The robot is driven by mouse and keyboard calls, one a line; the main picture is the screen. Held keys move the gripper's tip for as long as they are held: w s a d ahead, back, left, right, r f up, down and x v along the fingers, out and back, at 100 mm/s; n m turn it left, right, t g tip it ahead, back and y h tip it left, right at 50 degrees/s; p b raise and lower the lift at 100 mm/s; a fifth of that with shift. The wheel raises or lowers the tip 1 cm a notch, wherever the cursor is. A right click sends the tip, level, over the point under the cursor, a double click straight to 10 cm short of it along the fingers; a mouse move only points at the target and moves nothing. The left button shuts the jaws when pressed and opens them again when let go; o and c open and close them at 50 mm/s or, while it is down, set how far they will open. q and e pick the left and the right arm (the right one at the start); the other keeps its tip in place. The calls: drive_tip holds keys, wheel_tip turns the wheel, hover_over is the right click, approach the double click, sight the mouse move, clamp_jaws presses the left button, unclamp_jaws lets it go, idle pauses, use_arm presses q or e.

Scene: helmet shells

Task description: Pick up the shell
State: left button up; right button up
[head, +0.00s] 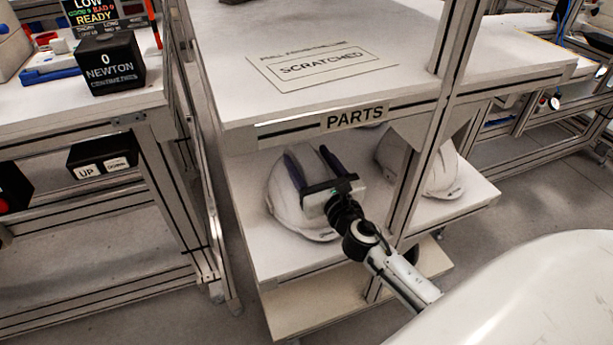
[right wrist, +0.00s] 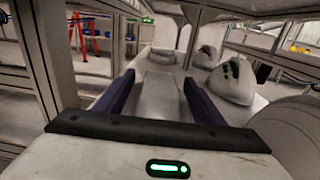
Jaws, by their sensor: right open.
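A white helmet shell (head: 283,208) sits on the middle shelf under the PARTS label, partly hidden by my right gripper. My right gripper (head: 307,157) is open, with its two dark fingers pointing into the shelf bay across this shell. In the right wrist view the fingers (right wrist: 158,80) are spread apart with a pale surface between them; I cannot tell if they touch the shell. A second white shell (head: 441,172) sits further right on the same shelf, partly behind the post. Shells with dark slots (right wrist: 232,82) show at the right wrist view's right. My left gripper is not in view.
The upper shelf (head: 235,95) with the SCRATCHED sign (head: 322,66) lies above the bay, its PARTS label (head: 355,117) on the front edge. A metal post (head: 425,150) stands right of my gripper. A bench with a NEWTON box (head: 108,62) stands at left.

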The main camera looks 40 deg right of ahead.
drive_tip(key=shift+x, duration=0.8)
clamp_jaws()
drive_tip(key=shift+r, duration=0.1)
